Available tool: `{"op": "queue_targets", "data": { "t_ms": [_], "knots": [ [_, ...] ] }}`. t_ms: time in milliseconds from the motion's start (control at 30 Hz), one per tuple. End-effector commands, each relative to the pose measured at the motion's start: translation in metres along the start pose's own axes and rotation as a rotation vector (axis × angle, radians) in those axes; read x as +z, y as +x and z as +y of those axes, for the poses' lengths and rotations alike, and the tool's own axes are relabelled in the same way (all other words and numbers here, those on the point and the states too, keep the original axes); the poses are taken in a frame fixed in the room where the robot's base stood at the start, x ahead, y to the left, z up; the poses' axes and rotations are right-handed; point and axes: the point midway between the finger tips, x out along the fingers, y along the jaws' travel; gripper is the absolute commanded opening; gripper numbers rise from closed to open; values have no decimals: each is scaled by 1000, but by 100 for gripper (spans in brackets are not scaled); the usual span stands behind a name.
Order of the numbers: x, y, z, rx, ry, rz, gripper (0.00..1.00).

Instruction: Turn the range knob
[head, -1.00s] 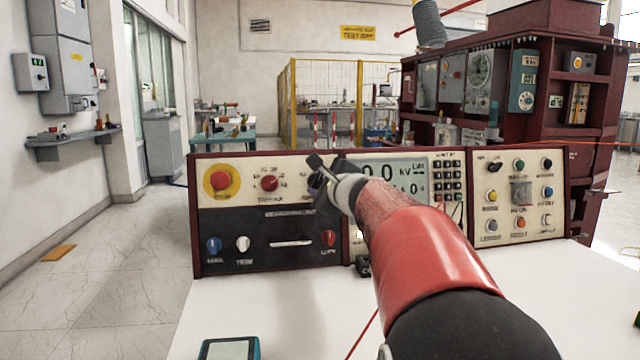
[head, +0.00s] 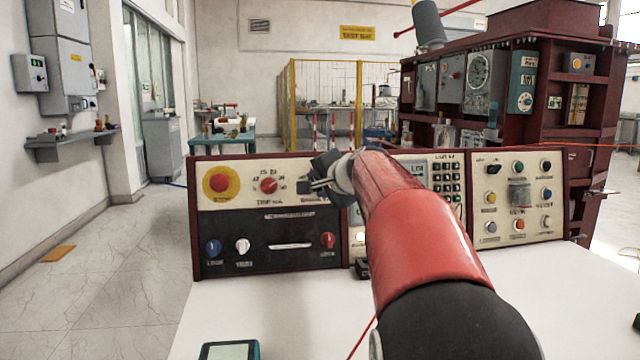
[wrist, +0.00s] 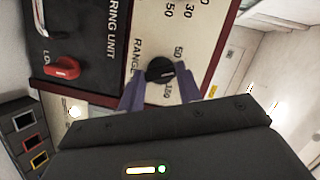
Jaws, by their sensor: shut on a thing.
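The range knob (wrist: 159,70) is a small black knob on the cream panel, beside the printed word RANGE and a numbered scale. It shows in the wrist view between the two purple-grey fingers of my gripper (wrist: 161,76). The fingers flank the knob on both sides and are shut on it. In the head view my gripper (head: 318,186) is at the panel front, just right of the red TRIP knob (head: 268,185). The arm and gripper hide the range knob there.
The control console (head: 270,278) stands on a white table (head: 285,315). A yellow-ringed red button (head: 220,182) is at its upper left, a red lower knob (head: 327,240) below my gripper. My arm partly covers the display (head: 416,172). A handheld device (head: 229,350) lies at the front.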

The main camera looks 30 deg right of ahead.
Motion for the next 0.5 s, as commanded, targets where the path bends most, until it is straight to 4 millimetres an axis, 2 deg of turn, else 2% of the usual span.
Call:
{"op": "queue_targets", "data": {
  "t_ms": [500],
  "knots": [
    [1, 1, -1, 121, -427, -4, 12]
  ]
}}
